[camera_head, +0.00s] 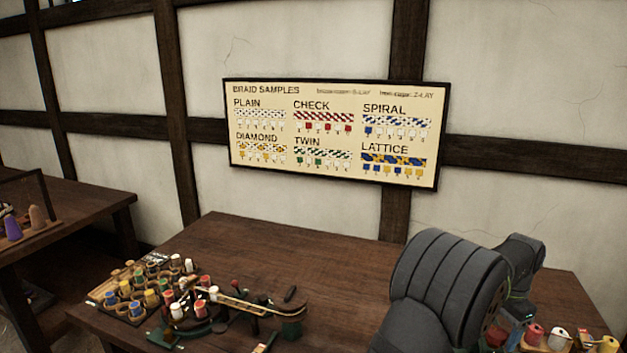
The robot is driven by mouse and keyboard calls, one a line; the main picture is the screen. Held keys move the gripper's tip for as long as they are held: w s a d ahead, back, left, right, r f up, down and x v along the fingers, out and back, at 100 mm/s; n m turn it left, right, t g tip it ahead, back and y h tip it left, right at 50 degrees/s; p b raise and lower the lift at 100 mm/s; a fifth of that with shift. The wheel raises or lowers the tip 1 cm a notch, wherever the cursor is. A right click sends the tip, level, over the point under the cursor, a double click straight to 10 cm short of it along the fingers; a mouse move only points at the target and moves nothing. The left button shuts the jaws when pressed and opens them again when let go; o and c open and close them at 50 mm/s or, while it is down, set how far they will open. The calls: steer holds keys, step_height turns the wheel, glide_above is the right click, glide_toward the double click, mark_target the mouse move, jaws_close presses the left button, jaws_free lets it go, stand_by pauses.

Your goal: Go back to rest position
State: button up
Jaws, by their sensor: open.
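My dark grey arm stands at the lower right of the head view, over the right part of the wooden table (300,250). Only its thick rounded links show. My gripper is not in view, so its fingers and anything near them cannot be seen. The arm hides part of the table's right side.
Several coloured bobbins in a rack (128,290) and a curved wooden braiding device (245,300) stand at the table's front left. More spools (558,338) sit at the right, beside my arm. A braid samples board (335,133) hangs behind. The table's back middle is clear.

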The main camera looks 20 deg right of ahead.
steer(key=n, duration=0.7)
stand_by(0.4)
stand_by(2.4)
